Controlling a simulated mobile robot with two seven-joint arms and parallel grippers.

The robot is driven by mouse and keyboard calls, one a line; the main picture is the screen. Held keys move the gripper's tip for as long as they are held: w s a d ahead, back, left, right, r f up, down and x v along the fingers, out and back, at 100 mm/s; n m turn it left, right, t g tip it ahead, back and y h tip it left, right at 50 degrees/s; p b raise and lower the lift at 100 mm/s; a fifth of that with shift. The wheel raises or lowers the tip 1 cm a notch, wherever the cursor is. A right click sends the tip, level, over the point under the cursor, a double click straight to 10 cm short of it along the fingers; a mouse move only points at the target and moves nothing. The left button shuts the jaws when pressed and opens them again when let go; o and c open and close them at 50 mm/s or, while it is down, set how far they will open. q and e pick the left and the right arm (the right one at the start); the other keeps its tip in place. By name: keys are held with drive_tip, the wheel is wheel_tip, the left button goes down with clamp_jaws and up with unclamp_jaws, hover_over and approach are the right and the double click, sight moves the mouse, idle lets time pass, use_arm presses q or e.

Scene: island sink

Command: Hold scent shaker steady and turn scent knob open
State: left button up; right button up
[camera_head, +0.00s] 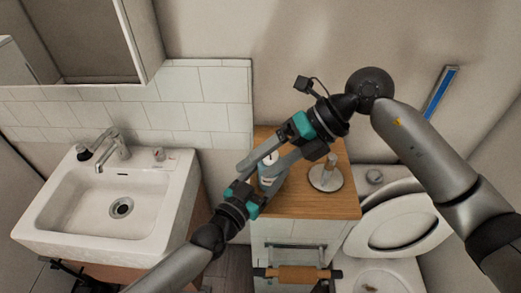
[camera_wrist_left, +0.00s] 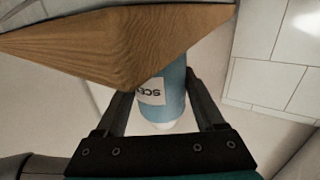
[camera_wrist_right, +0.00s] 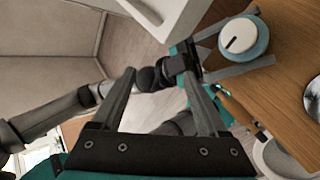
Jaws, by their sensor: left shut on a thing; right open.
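The scent shaker (camera_head: 267,171) is a light blue bottle at the left edge of the wooden cabinet top. In the left wrist view the shaker (camera_wrist_left: 172,88) shows a white label reading "SCE". My left gripper (camera_head: 262,184) is shut on its body, one finger on each side. In the right wrist view the round white scent knob (camera_wrist_right: 240,36) has a dark line across it. My right gripper (camera_head: 255,163) is open and empty, close above the shaker. In its wrist view (camera_wrist_right: 157,82), the knob lies to the right, outside the fingers.
The wooden cabinet top (camera_head: 310,203) carries a metal stand (camera_head: 325,177) to the right of the shaker. A white sink (camera_head: 60,215) with a faucet is at the left. A toilet (camera_head: 400,235) is at the right.

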drive_tip(key=s+m+y, duration=0.1)
drive_tip(key=m+y, duration=0.1)
drive_tip(key=m, duration=0.1)
drive_tip(key=m+t+y, duration=0.4)
drive_tip(key=m+t, duration=0.7)
drive_tip(key=m, duration=1.5)
approach(270, 157)
drive_tip(key=w, duration=0.2)
drive_tip(key=x, duration=1.2)
drive_tip(key=shift+s+a+f, duration=0.2)
drive_tip(key=shift+s+a, duration=0.1)
drive_tip(key=shift+a, duration=0.05)
clamp_jaws()
